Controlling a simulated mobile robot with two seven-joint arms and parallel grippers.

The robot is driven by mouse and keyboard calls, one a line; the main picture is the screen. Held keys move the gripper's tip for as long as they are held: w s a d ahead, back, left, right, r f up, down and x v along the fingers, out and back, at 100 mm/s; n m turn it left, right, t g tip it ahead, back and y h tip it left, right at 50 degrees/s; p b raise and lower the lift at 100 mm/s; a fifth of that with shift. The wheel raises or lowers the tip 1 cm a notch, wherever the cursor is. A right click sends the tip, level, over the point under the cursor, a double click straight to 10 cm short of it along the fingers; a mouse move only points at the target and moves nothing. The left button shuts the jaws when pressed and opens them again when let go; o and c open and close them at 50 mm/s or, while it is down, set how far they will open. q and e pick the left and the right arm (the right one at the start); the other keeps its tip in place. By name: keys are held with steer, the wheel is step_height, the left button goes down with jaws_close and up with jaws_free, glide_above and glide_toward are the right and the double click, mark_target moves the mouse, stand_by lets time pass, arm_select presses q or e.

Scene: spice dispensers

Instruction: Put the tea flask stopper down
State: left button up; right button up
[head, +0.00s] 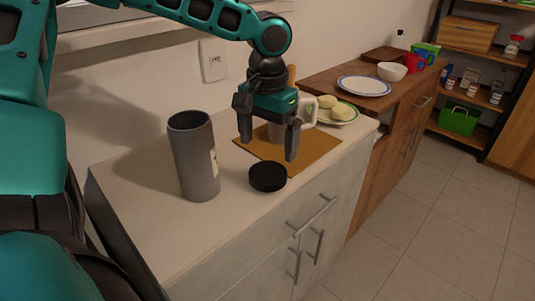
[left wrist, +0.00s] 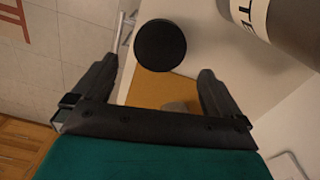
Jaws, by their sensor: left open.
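The tea flask stopper (head: 268,177) is a short black disc lying flat on the white counter, near its front edge. The left wrist view shows its round top (left wrist: 160,45) beyond the fingertips. My left gripper (head: 266,133) is open and empty, above and behind the stopper and apart from it. Its two fingers also show spread in the left wrist view (left wrist: 158,82). The grey tea flask (head: 194,155) stands upright and open-topped to the left of the stopper. It shows in part in the left wrist view (left wrist: 290,25). My right gripper is not in view.
A tan board (head: 312,146) lies behind the stopper, with a light mug (head: 304,110) behind my gripper. A plate with pale round pieces (head: 338,112) is farther right. A white plate (head: 363,86) and bowl (head: 392,71) stand on the wooden counter. Counter left of the flask is clear.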

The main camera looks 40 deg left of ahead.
arm_select(q)
step_height(320, 180, up, 6)
steer(key=shift+f+p, duration=0.25)
steer(key=shift+p, duration=0.15)
steer(key=shift+d, duration=0.1)
